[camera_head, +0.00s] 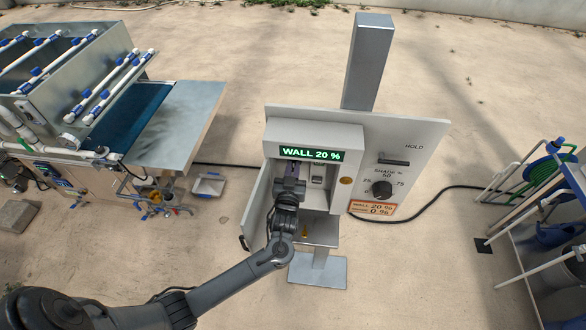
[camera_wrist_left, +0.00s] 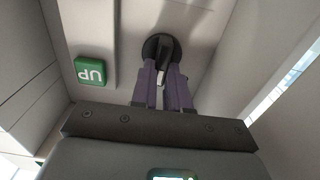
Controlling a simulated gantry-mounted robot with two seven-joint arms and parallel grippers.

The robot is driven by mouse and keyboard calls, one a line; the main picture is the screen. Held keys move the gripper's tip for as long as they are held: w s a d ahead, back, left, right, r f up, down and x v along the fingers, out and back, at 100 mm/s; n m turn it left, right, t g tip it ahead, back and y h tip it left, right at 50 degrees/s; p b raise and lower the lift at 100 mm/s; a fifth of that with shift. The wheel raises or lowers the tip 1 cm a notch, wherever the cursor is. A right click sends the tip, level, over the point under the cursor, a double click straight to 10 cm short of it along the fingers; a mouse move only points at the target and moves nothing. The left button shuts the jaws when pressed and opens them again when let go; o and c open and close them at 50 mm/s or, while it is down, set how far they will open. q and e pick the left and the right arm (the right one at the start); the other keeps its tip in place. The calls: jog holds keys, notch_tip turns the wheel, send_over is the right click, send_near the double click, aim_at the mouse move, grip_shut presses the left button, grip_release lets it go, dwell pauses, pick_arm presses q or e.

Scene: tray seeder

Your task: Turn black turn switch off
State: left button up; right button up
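The black turn switch (camera_wrist_left: 159,50) sits on the light inner panel in the left wrist view, a round base with a raised handle. My left gripper (camera_wrist_left: 162,72) has its two purple-grey fingers close on either side of that handle, seemingly shut on it. In the head view my left gripper (camera_head: 289,171) reaches into the open grey control box (camera_head: 312,132) and hides the switch. The box display (camera_head: 312,154) reads "WALL 20 %". My right gripper is in neither view.
A green UP button (camera_wrist_left: 91,71) is left of the switch. The box's open door (camera_head: 256,207) stands left of my arm. A black SHADE % dial (camera_head: 382,188) and an orange label (camera_head: 373,209) are on the panel at right. A tray seeder (camera_head: 75,90) stands at left.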

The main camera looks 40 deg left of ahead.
pick_arm(q)
grip_shut()
jog(key=shift+f+n, duration=0.1)
jog(key=shift+n, duration=0.2)
jog(key=shift+s+a+f+n+b, duration=0.15)
jog(key=shift+n+b, duration=1.1)
jog(key=shift+n, duration=0.65)
jog(key=shift+a+n+b, duration=0.15)
jog(key=shift+n+b, duration=1.1)
jog(key=shift+n, duration=0.65)
jog(key=shift+s+a+f+n+b, duration=0.15)
jog(key=shift+n+b, duration=1.1)
jog(key=shift+n, duration=0.65)
